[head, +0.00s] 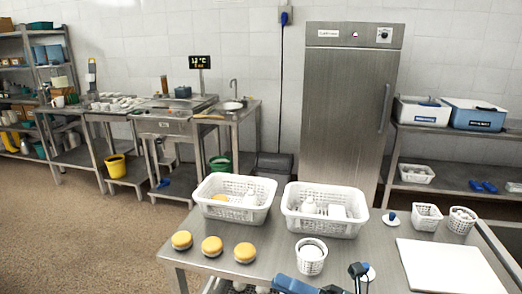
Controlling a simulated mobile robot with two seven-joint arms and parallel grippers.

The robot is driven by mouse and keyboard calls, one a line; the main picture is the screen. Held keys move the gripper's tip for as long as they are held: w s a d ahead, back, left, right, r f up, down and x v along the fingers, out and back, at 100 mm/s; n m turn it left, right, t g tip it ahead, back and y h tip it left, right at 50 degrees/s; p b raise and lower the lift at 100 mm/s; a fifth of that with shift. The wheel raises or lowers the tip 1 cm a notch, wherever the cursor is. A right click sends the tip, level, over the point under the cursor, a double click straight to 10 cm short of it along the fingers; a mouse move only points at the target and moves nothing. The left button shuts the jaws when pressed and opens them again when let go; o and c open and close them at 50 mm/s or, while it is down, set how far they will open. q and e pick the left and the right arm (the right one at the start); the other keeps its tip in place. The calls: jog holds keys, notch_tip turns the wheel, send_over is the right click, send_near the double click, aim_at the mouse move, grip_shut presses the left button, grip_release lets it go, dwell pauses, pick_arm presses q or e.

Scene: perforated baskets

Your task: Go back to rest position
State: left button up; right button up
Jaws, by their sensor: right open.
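My right gripper (358,271) shows at the bottom edge, right of centre, with its dark fingers just over the front of the steel table (262,219). It is open and I see nothing between its fingers. The blue part beside it belongs to my arm. A small round white basket (311,262) stands just left of the gripper. A white round piece (369,276) lies right beside the fingers, partly hidden. My left gripper is not in view.
Two white perforated baskets (207,205) (295,226) with items inside stand at the table's back. Several yellow-topped round pieces (212,246) lie at left. Small baskets (426,220) and a white board (440,268) are at right. A steel cabinet (345,110) stands behind.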

jog(key=s+d+f+m+t+h, duration=0.1)
jog(key=s+d+f+m+h, duration=0.2)
jog(key=f+m, duration=0.4)
jog(key=s+d+f+m+t+h+p, duration=0.1)
jog(key=s+d+f+m+h, duration=0.2)
jog(key=m, duration=1.3)
jog(key=s+d+f+m+t+h+p, duration=0.1)
jog(key=s+d+f+m+h, duration=0.2)
jog(key=s+f+m+h, duration=0.3)
notch_tip(320, 180, down, 5)
jog(key=m+h, duration=0.4)
jog(key=m, duration=0.2)
jog(key=shift+s+d+t+h, duration=0.25)
jog(key=shift+s+t+h, duration=0.05)
jog(key=shift+s, duration=0.1)
